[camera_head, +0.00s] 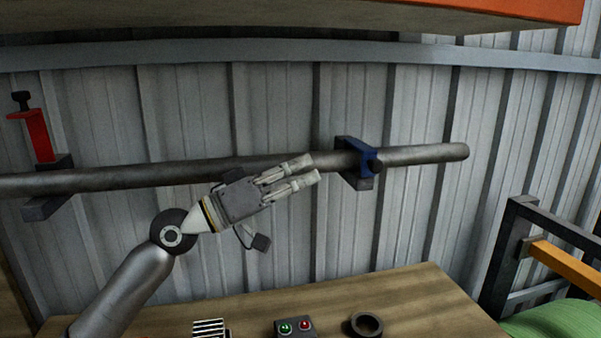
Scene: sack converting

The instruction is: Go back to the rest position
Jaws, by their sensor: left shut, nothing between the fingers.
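My left gripper (315,169) is raised in the middle of the head view, in front of the long grey pipe (120,175). Its arm comes up from the lower left. The fingers point right and slightly up, towards the blue clamp (352,150) on the pipe. The fingers are shut with nothing between them. They overlap the pipe in the picture; I cannot tell whether they touch it. My right gripper is not in view.
A wooden table (420,290) below holds a box with green and red buttons (295,327), a dark ring (366,325) and a striped block (210,328). A red clamp (38,135) is at left. A dark frame (505,250) and green sack (553,320) are at right.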

